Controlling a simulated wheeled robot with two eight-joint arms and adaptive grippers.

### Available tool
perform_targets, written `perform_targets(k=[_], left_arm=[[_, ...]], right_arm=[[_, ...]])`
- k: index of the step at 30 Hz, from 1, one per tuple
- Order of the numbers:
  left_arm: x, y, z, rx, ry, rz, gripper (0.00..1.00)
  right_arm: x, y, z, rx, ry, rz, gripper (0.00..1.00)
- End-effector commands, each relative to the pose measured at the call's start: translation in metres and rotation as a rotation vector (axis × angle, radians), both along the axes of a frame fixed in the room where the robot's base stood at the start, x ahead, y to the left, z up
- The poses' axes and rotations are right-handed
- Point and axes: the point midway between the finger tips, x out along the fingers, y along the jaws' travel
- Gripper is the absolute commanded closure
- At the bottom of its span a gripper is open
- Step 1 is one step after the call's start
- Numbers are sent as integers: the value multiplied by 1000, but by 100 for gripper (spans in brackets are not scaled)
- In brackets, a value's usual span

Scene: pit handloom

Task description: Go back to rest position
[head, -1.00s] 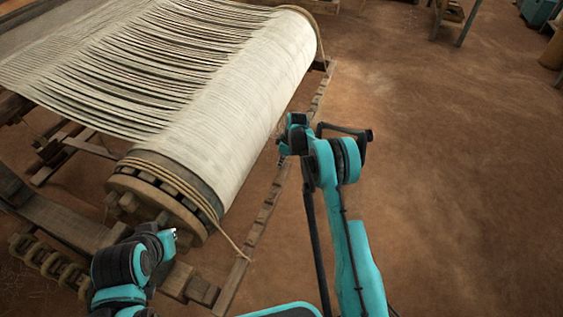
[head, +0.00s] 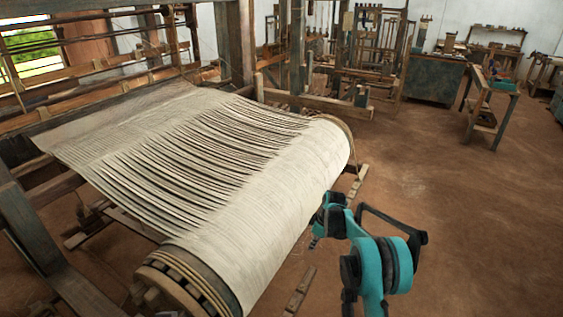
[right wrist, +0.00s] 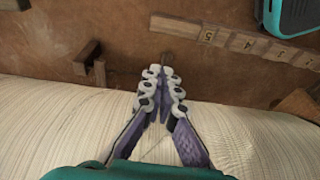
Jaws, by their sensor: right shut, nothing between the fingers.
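My right gripper (head: 318,232) is beside the right side of the loom's cloth roller (head: 292,200), apart from the arm's teal joint. In the right wrist view my right gripper (right wrist: 164,82) has its purple fingers together at the tips, with nothing between them. The pale warp on the roller (right wrist: 50,125) fills the lower part of that view, beneath the fingers. Whether the fingers touch it cannot be told. My left gripper is out of view.
The loom's timber frame (head: 240,45) stands at the left and back. A small wooden table (head: 487,105) and dark cabinet (head: 434,80) stand at back right. The brown floor at right is clear.

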Motion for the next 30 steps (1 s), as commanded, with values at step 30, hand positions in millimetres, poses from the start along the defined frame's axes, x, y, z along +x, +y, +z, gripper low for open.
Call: perform_targets(k=[30], left_arm=[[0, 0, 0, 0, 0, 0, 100]], right_arm=[[-280, 16, 241, 60, -279, -719, 100]])
